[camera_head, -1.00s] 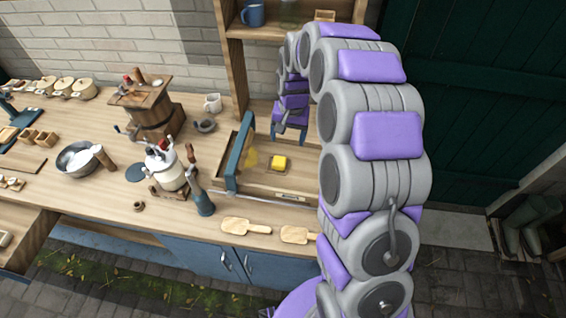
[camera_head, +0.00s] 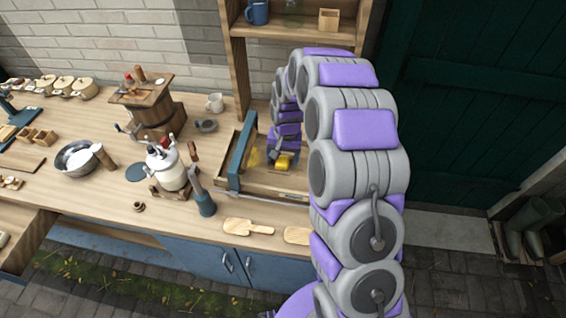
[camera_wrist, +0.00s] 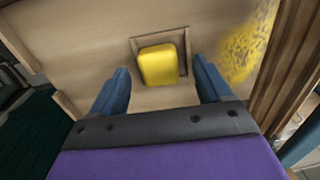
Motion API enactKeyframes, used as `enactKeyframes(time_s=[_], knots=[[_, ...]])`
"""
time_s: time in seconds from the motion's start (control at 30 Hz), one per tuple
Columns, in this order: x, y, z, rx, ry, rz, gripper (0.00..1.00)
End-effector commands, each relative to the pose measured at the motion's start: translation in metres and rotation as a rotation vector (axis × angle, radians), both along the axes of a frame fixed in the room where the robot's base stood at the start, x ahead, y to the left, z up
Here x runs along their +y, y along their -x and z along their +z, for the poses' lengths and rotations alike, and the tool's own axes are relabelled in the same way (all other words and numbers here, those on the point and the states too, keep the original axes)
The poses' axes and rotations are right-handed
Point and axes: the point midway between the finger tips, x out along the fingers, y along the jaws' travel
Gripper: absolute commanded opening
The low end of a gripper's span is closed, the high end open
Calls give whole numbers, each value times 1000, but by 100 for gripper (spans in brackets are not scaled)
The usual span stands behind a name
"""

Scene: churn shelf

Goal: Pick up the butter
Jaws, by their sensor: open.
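The butter is a yellow block (camera_head: 284,161) lying on the floor of the wooden tray at the right of the bench. In the wrist view the butter (camera_wrist: 158,65) sits in a small square recess, just beyond my fingertips and between their lines. My gripper (camera_wrist: 163,82) is open and empty, with one blue finger on each side. In the head view my gripper (camera_head: 279,157) is down inside the tray, close to the butter and partly covering it. The wooden tray (camera_head: 262,182) has a blue upright panel (camera_head: 241,150) at its left side.
A yellow smear (camera_wrist: 247,45) marks the tray floor beside the butter. A white churn (camera_head: 168,170) and a blue-based tool (camera_head: 205,203) stand left of the tray. Wooden paddles (camera_head: 240,226) lie in front. A shelf (camera_head: 290,36) rises behind.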

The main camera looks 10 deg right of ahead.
Motion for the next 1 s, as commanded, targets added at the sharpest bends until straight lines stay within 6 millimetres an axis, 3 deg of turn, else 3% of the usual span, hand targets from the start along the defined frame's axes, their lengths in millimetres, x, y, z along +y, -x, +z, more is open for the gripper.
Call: enactKeyframes(time_s=[0.1,0.67,1.0], knots=[[-2,0,1,-1,-2,0,76],[-3,0,0,1,-3,0,22],[-3,0,1,0,-3,0,16]])
